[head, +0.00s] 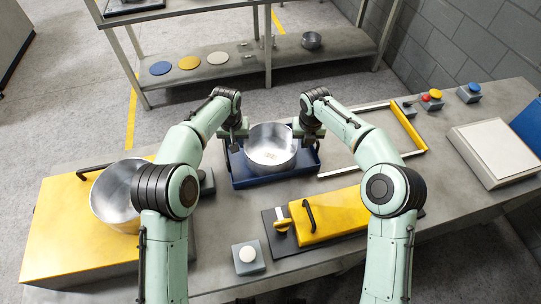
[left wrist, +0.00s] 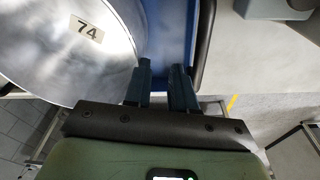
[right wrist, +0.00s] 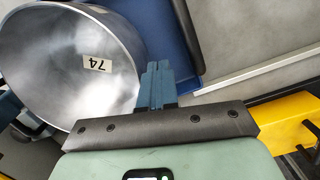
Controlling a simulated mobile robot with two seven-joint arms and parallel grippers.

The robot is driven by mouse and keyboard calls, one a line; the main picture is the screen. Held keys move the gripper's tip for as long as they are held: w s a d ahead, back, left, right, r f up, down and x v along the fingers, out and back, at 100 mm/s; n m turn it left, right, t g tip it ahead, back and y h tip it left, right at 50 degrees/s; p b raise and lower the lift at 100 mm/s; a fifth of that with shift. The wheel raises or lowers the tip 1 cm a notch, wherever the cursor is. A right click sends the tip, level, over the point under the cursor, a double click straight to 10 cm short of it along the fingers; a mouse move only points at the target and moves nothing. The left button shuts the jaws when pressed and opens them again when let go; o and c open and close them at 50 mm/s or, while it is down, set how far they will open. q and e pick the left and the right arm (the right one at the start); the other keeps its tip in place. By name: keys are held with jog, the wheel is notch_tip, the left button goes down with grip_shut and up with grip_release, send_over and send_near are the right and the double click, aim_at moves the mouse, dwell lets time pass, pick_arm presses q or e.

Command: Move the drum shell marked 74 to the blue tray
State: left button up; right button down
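The drum shell marked 74 (head: 271,148) is a round, open metal pan standing upright in the blue tray (head: 275,180). Its 74 label shows on its floor in the left wrist view (left wrist: 87,28) and the right wrist view (right wrist: 97,63). My left gripper (head: 240,133) is at the shell's left side; its fingers (left wrist: 163,75) stand apart with a gap, beside the rim and empty. My right gripper (head: 304,132) is at the right side; its fingers (right wrist: 158,72) are together just outside the rim, with nothing seen between them.
Another metal shell (head: 112,195) sits on a yellow box (head: 60,235) at the left. A yellow plate with a black handle (head: 335,215) lies in front of the tray. A yellow-sided frame (head: 407,130) is to the right. A white button box (head: 248,257) is near the front edge.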

pick_arm(q)
jog(key=shift+a, duration=0.3)
pick_arm(e)
jog(key=shift+d, duration=0.25)
jog(key=c, duration=1.4)
grip_release()
jog(key=shift+d, duration=0.1)
pick_arm(q)
jog(key=shift+a, duration=0.1)
pick_arm(e)
jog(key=shift+r, duration=0.15)
pick_arm(q)
notch_tip(320, 180, up, 12)
jog(key=s, duration=0.1)
jog(key=shift+s, duration=0.35)
pick_arm(e)
jog(key=r, duration=0.4)
jog(key=s+r, duration=0.1)
jog(key=r, duration=0.6)
jog(key=shift+s+r, duration=0.3)
pick_arm(q)
jog(key=shift+f, duration=0.15)
pick_arm(e)
jog(key=shift+f, duration=0.1)
